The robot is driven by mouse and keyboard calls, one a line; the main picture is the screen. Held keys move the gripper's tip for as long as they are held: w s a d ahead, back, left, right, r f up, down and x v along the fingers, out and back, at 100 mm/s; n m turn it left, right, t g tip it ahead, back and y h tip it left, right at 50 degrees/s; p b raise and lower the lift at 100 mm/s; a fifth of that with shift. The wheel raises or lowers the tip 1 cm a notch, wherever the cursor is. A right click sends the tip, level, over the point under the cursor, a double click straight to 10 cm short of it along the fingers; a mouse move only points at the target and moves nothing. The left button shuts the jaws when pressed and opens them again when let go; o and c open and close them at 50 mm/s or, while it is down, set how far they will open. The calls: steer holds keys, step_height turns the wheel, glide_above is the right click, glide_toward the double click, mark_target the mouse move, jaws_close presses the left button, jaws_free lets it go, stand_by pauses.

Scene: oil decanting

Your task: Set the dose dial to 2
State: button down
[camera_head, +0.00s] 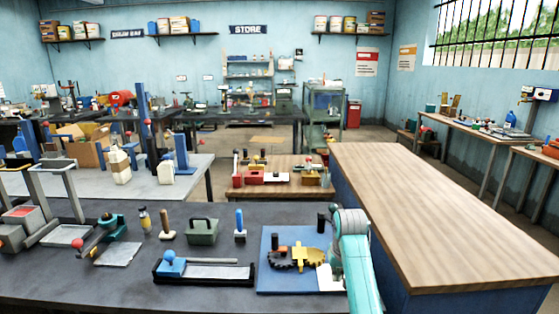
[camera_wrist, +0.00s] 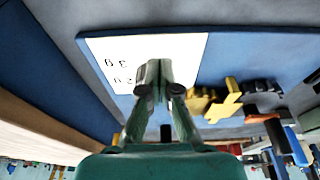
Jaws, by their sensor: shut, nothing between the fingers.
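A white plate (camera_wrist: 193,50) with dark numerals, among them what reads as a 3 and a 2, lies on a blue board (camera_wrist: 262,62) in the wrist view. My gripper (camera_wrist: 160,76) is shut and its fingertips are in front of the plate, hiding its middle. No dial knob shows; one may be hidden behind the fingers. I cannot tell whether the fingertips touch anything. In the head view the plate (camera_head: 329,279) shows partly at the board's right side, beside my teal arm, which hides the rest. My gripper cannot be made out there.
A yellow gear (camera_head: 312,257) and a black gear (camera_head: 281,261) stand on the same board, close to the plate. A black upright peg (camera_head: 321,223) is at its back. A black-framed tray (camera_head: 205,273) lies left of the board. A wood-topped bench (camera_head: 440,220) is at right.

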steer(key=shift+s, duration=0.15)
steer(key=shift+s+a, duration=0.15)
steer(key=shift+s, duration=0.05)
steer(key=w+v, duration=0.1)
steer(key=v, duration=0.5)
steer(key=shift+w, duration=0.25)
steer(key=shift+r, duration=0.15)
steer(key=shift+w+d+f, duration=0.1)
steer(key=shift+d+f, duration=0.35)
steer(key=shift+f, duration=0.55)
steer(key=shift+w+d+f, duration=0.1)
steer(key=shift+d+f, duration=0.3)
steer(key=shift+f, duration=0.65)
steer(key=shift+w+d+f, duration=0.1)
steer(key=shift+d+f, duration=0.35)
steer(key=shift+f, duration=0.55)
